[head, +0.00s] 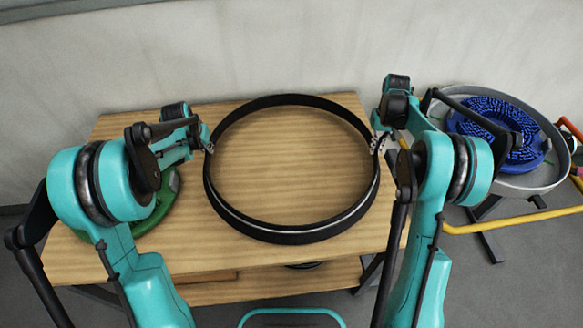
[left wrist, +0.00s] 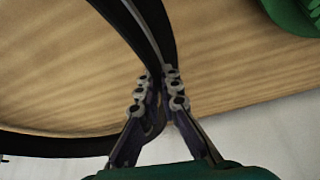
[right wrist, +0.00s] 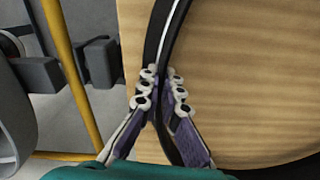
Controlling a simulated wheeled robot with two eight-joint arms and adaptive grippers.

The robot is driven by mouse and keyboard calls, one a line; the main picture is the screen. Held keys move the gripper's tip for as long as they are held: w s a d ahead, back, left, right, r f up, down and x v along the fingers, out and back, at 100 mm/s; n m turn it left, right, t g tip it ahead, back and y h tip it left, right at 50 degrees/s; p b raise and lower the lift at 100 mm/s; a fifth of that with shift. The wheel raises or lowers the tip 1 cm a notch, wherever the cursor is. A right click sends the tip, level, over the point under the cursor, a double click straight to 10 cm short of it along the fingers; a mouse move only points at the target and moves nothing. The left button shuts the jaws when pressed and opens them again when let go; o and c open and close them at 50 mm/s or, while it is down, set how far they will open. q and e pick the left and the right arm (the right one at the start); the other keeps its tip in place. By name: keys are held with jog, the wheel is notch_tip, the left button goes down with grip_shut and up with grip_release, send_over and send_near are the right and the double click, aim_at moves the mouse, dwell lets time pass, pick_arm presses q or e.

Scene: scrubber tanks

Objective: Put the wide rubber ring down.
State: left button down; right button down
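The wide rubber ring (head: 291,235) is a large black hoop with a pale stripe around its side. In the head view it lies level over the wooden table, and I cannot tell whether it touches the top. My left gripper (head: 208,146) is at its left side, and the left wrist view shows the fingers (left wrist: 158,95) closed on both sides of the ring wall (left wrist: 152,45). My right gripper (head: 378,142) is at its right side, and the right wrist view shows the fingers (right wrist: 161,90) closed on both sides of the wall (right wrist: 163,40).
The wooden table (head: 110,245) has a lower shelf. A green round thing (head: 160,205) lies on its left, partly behind my left arm. At right stands a grey round tank (head: 540,180) with a blue bristled disc (head: 495,120) and a yellow rail (head: 510,220). A wall is behind.

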pick_arm(q)
jog(key=shift+f+b, duration=0.45)
jog(key=shift+f, duration=0.2)
pick_arm(e)
jog(key=shift+f, duration=0.65)
pick_arm(q)
jog(key=c, duration=2)
grip_release()
jog(key=shift+c, duration=0.2)
pick_arm(e)
jog(key=c, duration=2)
grip_release()
jog(key=shift+c, duration=0.2)
pick_arm(q)
jog(key=o, duration=0.3)
pick_arm(e)
jog(key=o, duration=0.3)
jog(key=shift+r, duration=0.2)
pick_arm(q)
jog(key=v, duration=1.2)
jog(key=shift+s, duration=0.1)
pick_arm(e)
notch_tip(320, 180, up, 12)
jog(key=shift+f, duration=0.15)
